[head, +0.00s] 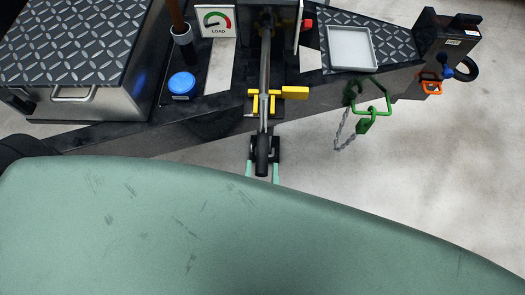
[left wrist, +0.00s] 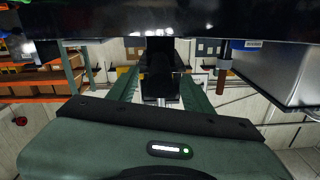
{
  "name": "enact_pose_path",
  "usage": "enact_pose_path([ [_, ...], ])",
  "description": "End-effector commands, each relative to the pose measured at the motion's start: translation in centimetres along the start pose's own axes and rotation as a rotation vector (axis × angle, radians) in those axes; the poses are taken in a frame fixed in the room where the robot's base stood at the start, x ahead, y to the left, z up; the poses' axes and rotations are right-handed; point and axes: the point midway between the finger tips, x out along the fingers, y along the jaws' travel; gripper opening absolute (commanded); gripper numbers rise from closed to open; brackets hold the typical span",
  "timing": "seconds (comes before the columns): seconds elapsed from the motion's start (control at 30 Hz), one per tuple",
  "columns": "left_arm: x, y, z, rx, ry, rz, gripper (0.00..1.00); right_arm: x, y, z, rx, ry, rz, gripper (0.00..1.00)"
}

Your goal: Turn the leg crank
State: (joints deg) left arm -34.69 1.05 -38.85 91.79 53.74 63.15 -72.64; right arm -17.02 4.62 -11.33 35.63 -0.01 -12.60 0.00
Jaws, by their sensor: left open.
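A long dark bar (head: 264,70) runs down the middle of the head view, past a yellow bracket, to a thick black end (head: 262,150). I cannot tell whether it is the leg crank. A brown upright handle (head: 176,14) in a grey collar stands to its left; the brown handle (left wrist: 224,78) also shows in the left wrist view. My left gripper (head: 262,172) is open, its green fingers on either side of the black end. In the left wrist view its fingers (left wrist: 160,92) flank a black block (left wrist: 158,65); contact is unclear. My right gripper is out of view.
A steel box with tread-plate lid (head: 70,45), a blue cap (head: 181,84) and a load gauge (head: 215,20) are at left. A grey tray (head: 351,48), a green shackle with chain (head: 370,108) and an orange shackle (head: 431,87) are at right. Bare floor (head: 440,170) lies beyond.

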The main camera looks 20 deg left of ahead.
Motion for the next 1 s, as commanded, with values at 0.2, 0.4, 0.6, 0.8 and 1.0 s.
enact_pose_path([
  [0.2, 3.4, 0.0, -0.1, 0.002, 0.003, 0.001, 0.50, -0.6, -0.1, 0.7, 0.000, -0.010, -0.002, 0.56],
  [0.4, 4.7, 0.0, 0.0, 0.001, 0.001, 0.001, 0.50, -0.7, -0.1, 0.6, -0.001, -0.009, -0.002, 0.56],
  [0.6, 4.7, 0.0, 0.0, 0.001, 0.000, 0.001, 0.50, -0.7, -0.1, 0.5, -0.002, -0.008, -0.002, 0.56],
  [0.8, 4.7, 0.0, 0.0, 0.001, 0.000, 0.001, 0.06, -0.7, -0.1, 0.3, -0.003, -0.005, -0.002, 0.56],
  [1.0, 4.7, 0.0, 0.0, 0.001, 0.000, 0.001, 0.00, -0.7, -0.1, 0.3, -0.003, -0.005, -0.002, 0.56],
])
